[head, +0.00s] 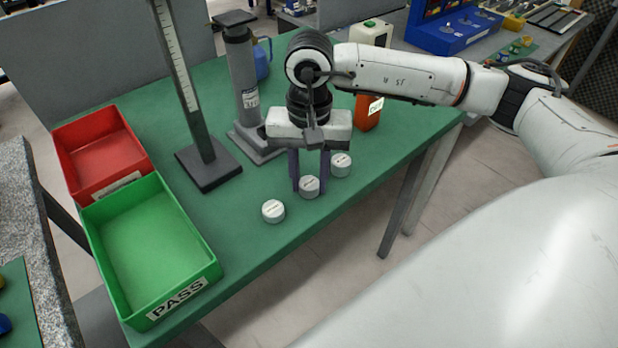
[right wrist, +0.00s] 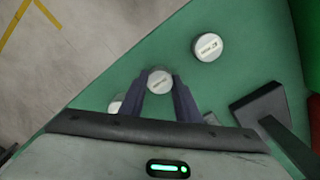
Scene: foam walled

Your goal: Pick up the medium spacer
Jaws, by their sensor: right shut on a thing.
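Three round white spacers stand near the front edge of the green table. The middle spacer (head: 309,187) is between the fingers of my right gripper (head: 309,189), which is shut on it; it also shows between the fingertips in the right wrist view (right wrist: 160,81). One spacer (head: 273,211) is to the left and apart, and another spacer (head: 341,164) is to the right, close to the fingers. In the right wrist view the right-hand one is partly hidden by a finger. The labels are too small to read. My left gripper is not in view.
A red bin (head: 103,158) and a green bin marked PASS (head: 150,245) are at the left. A height gauge with a dark base (head: 208,168) and a grey stand (head: 245,85) are behind the spacers. An orange bottle (head: 367,112) is beyond my right arm.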

